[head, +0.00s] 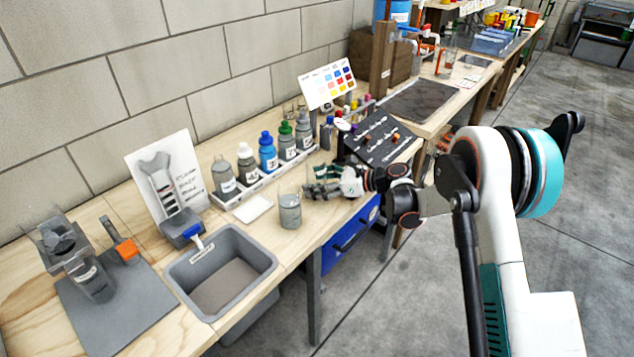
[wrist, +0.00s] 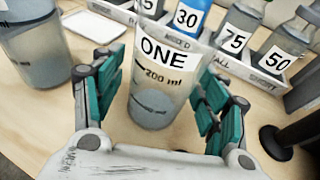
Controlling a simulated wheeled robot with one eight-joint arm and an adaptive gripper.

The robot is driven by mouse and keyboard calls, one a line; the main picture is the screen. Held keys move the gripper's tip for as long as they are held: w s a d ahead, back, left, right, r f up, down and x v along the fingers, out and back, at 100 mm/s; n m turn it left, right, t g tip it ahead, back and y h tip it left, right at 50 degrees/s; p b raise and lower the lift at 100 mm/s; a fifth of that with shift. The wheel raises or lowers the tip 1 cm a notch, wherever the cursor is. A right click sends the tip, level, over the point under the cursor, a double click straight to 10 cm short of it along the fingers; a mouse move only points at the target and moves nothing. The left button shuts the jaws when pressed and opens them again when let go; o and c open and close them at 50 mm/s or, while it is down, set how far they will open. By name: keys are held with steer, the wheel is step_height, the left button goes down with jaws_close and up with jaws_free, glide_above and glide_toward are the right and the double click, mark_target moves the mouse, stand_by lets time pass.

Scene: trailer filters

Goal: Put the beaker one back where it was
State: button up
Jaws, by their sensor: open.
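In the wrist view a clear beaker labelled ONE (wrist: 155,100), with a 200 ml mark and grey contents low inside, stands on the wooden bench. My open gripper (wrist: 165,105) has its green-padded fingers on either side of it; I cannot tell whether they touch it. In the head view my gripper (head: 322,182) is low over the bench, and I cannot make out beaker one clearly there. A second beaker with grey contents (head: 290,212) stands to the left of my gripper; a beaker also shows at the left of the wrist view (wrist: 35,50), its label unseen.
A tray of labelled bottles (head: 240,196) stands just behind, towards the wall. A white square (head: 255,207) lies left of the second beaker. A grey basin (head: 265,262) is further left. A dark board (head: 385,140) with small items is to the right.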

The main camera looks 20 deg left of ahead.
steer(key=p+v, duration=0.3)
steer(key=v, duration=0.9)
steer(key=shift+w+r, duration=0.1)
